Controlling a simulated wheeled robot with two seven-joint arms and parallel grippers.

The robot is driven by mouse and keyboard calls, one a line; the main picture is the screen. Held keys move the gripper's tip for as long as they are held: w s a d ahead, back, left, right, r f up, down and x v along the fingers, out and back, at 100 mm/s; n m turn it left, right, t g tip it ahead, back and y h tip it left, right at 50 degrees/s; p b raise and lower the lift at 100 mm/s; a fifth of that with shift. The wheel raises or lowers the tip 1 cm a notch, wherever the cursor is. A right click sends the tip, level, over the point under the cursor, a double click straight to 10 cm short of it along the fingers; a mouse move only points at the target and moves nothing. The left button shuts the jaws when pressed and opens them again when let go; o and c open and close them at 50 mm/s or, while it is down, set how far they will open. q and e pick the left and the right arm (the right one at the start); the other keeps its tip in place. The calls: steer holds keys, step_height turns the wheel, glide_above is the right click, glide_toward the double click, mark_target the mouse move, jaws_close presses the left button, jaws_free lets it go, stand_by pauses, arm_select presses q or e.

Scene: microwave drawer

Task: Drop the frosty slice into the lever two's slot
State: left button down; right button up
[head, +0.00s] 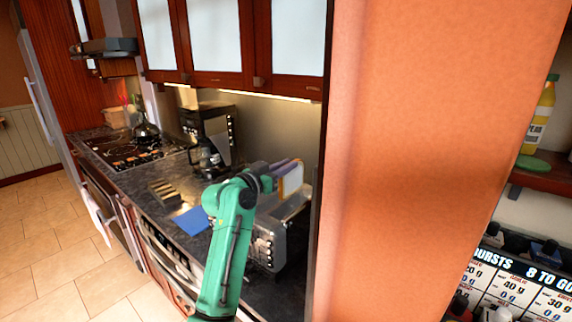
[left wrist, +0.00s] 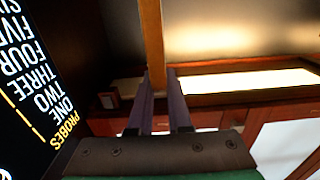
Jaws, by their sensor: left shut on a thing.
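My left gripper (head: 284,166) is shut on a pale bread slice with a brown crust, the frosty slice (head: 292,182). In the left wrist view the slice (left wrist: 152,40) shows edge-on as a narrow brown strip between the two purple fingers of the gripper (left wrist: 160,95). A silver toaster (head: 268,246) with dark knobs on its front stands on the counter below the slice. The slice is held over the toaster, apart from its front panel. My arm hides part of the toaster, and I cannot make out its separate slots or levers. My right gripper is not in view.
A blue flat item (head: 190,220) and a slotted rack (head: 163,191) lie on the dark counter left of the toaster. A coffee maker (head: 208,158) stands behind. Wall cabinets (head: 215,40) hang above, and an orange wall (head: 420,130) closes the right side.

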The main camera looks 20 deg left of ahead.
mark_target(286, 197)
arm_select(q)
steer(key=shift+s+f+b, duration=0.2)
steer(key=shift+f+b, duration=0.25)
steer(key=shift+f, duration=0.45)
steer(key=shift+w, duration=0.1)
steer(key=shift+f, duration=0.15)
stand_by(0.7)
steer(key=shift+f+b, duration=3.3)
steer(key=shift+f, duration=0.95)
steer(key=c, duration=0.8)
jaws_free()
steer(key=shift+o, duration=0.2)
